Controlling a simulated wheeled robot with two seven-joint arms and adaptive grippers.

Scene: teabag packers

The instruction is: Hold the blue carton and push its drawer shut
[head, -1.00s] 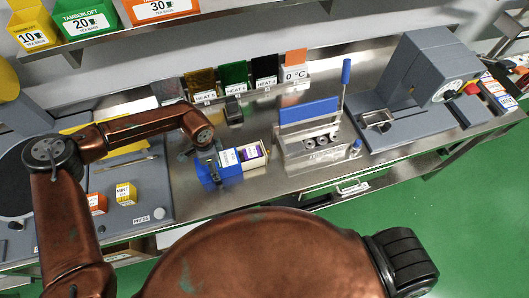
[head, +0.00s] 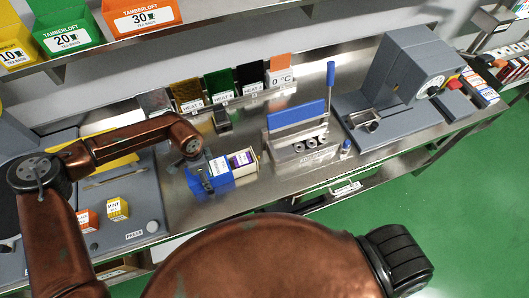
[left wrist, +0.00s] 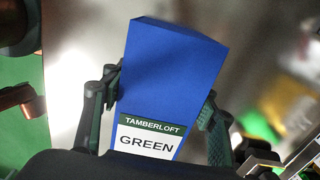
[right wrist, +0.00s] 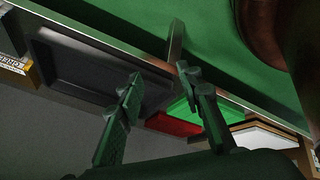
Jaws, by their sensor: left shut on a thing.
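The blue carton (head: 222,184) lies on the steel bench in the head view, left of the metal fixture. Its pale drawer (head: 242,161) sticks out at the right end, with a purple-labelled item inside. My left gripper (head: 207,178) is shut on the carton from above. In the left wrist view the carton (left wrist: 170,75) fills the middle, with a "TAMBERLOFT GREEN" label, and the fingers (left wrist: 160,105) press its two sides. The drawer is hidden there. My right gripper (right wrist: 165,95) is open and empty, low beside shelving below the bench; it is outside the head view.
The metal fixture with a blue-topped block (head: 297,115) and upright lever stands right of the carton. A grey machine (head: 405,75) stands further right. Colour-tagged holders (head: 220,85) line the back. A grey press board (head: 125,195) with small boxes lies left.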

